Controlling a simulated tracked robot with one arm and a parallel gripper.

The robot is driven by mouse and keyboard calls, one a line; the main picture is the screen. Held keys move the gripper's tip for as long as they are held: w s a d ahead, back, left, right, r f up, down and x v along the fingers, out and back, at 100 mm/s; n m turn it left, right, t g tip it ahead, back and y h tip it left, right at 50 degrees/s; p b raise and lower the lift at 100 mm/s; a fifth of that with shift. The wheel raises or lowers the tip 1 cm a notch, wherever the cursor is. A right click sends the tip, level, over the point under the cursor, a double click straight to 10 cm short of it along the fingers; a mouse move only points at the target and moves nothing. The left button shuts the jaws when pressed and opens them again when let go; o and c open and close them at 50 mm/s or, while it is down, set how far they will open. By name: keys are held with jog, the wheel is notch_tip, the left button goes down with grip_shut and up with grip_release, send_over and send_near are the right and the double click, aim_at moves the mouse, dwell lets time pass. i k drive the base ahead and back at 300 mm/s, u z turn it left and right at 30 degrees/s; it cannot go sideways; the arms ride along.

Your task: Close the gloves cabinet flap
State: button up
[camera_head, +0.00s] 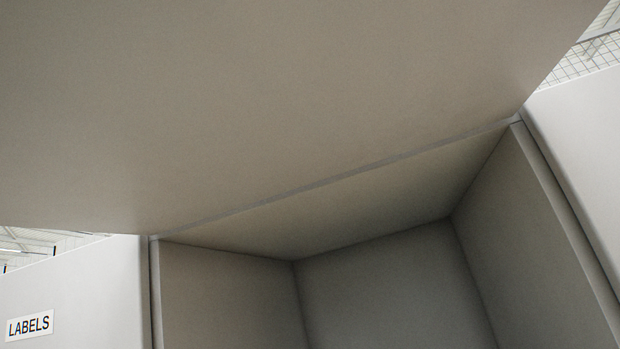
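A large grey-beige flap (260,100) fills the upper part of the view. It is raised open, and its underside shows. Its hinge line runs slanting along the top edge of an open cabinet (385,285). The cabinet's inside looks empty where it shows, with bare side walls, back and ceiling. No gloves label is visible on this cabinet. My gripper is not in view. The flap's near edge and any handle are out of the picture.
A pale cabinet front (75,290) with a sign reading LABELS (30,326) stands to the left. Another pale front (580,150) stands to the right. A wire grid (588,55) shows behind at the top right.

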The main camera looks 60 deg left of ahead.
aim_at(150, 118)
jog(key=z, duration=0.35)
jog(key=k, duration=1.25)
jog(key=u, duration=0.6)
